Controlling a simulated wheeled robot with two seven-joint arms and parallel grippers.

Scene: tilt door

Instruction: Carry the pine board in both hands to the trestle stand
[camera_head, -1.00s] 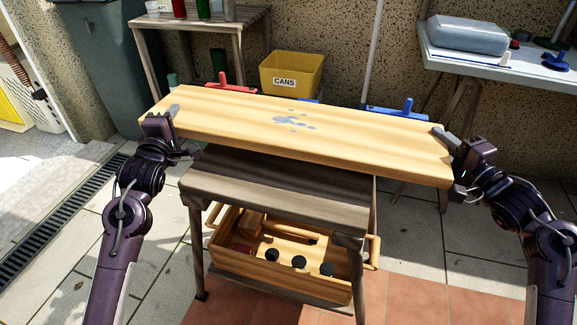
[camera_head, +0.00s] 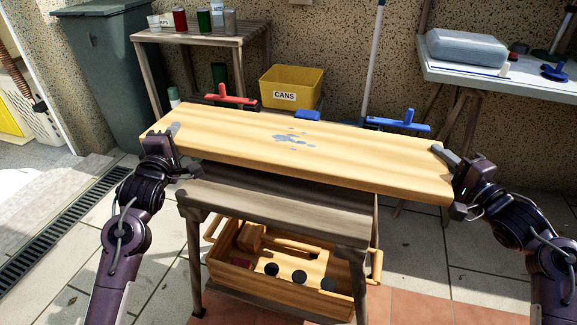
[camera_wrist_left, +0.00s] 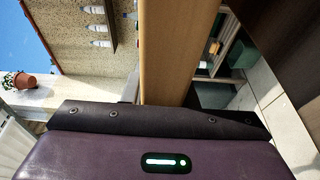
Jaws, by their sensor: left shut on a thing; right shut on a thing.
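The pine board (camera_head: 330,155) is a long pale plank with grey-blue stains near its middle. It is held across the front of me, its right end a little nearer. My left gripper (camera_head: 170,135) is shut on its left end, and my right gripper (camera_head: 450,162) is shut on its right end. In the left wrist view the board (camera_wrist_left: 175,45) runs up from the gripper, whose fingertips are hidden there. I cannot pick out the trestle stand for certain; a white-topped trestle table (camera_head: 480,75) stands at the back right.
A dark wooden bench (camera_head: 280,212) is below the board, with a wooden tool crate (camera_head: 285,280) on its lower shelf. A yellow CANS bin (camera_head: 291,88), red clamp (camera_head: 232,98) and blue clamp (camera_head: 398,124) are beyond. A shelf (camera_head: 205,38) with cans stands at back left. Paving at right is open.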

